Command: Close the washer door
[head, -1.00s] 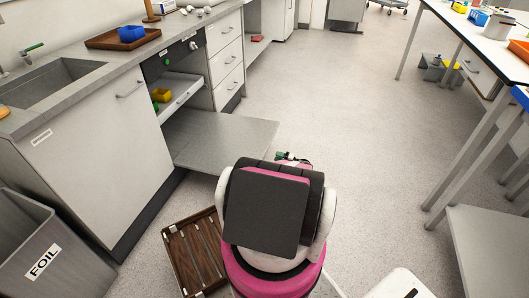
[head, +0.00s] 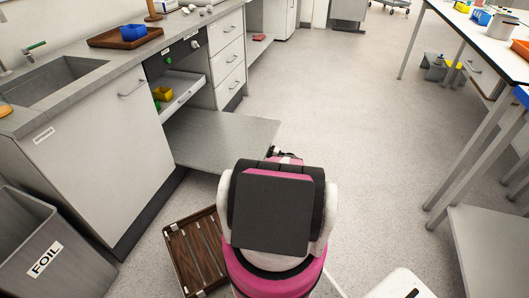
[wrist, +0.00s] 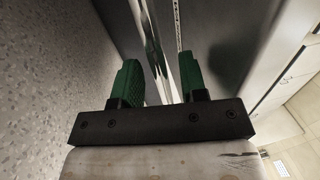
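The washer door (head: 225,139) is open, a flat grey panel folded down level in front of the washer under the counter. A small yellow item (head: 161,94) and a green one sit in the pulled-out upper rack (head: 187,90) above it. My gripper (wrist: 161,78) is open, with its two green fingers apart. In the wrist view a shiny metal edge, seemingly of the door, runs up through the gap between the fingers; I cannot tell if it touches them. In the head view my arm hides most of the gripper, by the door's outer right corner.
A brown slatted crate (head: 197,253) lies on the floor below the door. A grey FOIL bin (head: 62,255) stands at lower left, and a bench (head: 470,30) at right. The floor (head: 350,110) between is clear.

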